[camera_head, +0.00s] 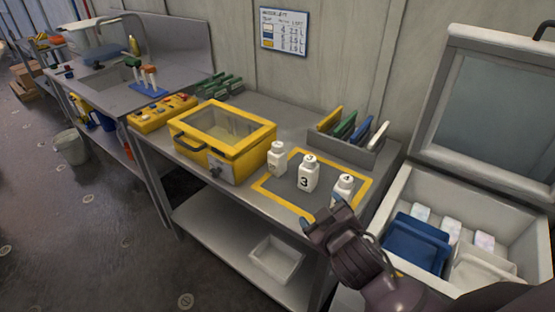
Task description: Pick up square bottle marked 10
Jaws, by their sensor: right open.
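Three white square bottles stand upright on the workbench, in or at the edge of a yellow-outlined area (262,186). The middle bottle (307,178) shows a large black 3. The left bottle (276,160) and the right bottle (343,186) have dark marks too small to read surely, so I cannot tell which is marked 10. My right gripper (326,217) is open and empty, at the bench's front edge just in front of the right bottle. It hides that bottle's lower part. My left gripper is not in view.
A yellow case (222,143) with a clear lid stands left of the bottles. A grey rack (345,148) of coloured folders stands behind them. An open white cooler (405,203) with a blue tray (415,242) is at right. A white bin (276,259) sits on the lower shelf.

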